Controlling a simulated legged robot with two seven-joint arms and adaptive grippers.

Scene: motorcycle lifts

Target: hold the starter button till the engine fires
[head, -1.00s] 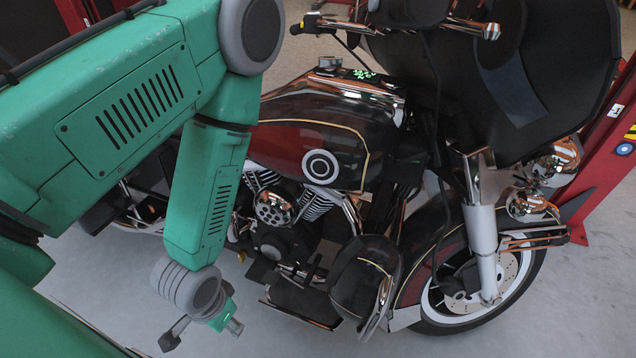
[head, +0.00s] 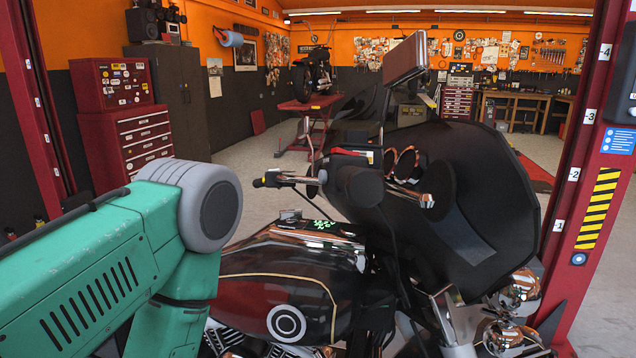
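The motorcycle (head: 315,275) stands in front of me, with a dark red and black tank and a black fairing (head: 480,190). One handlebar end (head: 272,181), dark with a small yellow spot, points left; a chrome lever end (head: 425,200) shows on the near side. I cannot make out the starter button at this size. Green digits are lit on the tank-top display (head: 322,224). My green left arm comes in from the left and covers part of the motorcycle's rear; its gripper is below the picture. My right gripper is not in view.
A red lift post (head: 590,170) stands close at the right and another (head: 38,100) at the left. A red tool cabinet (head: 140,140) is behind my arm. A second motorcycle (head: 312,75) sits on a red lift (head: 308,112) farther back. Open floor lies between.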

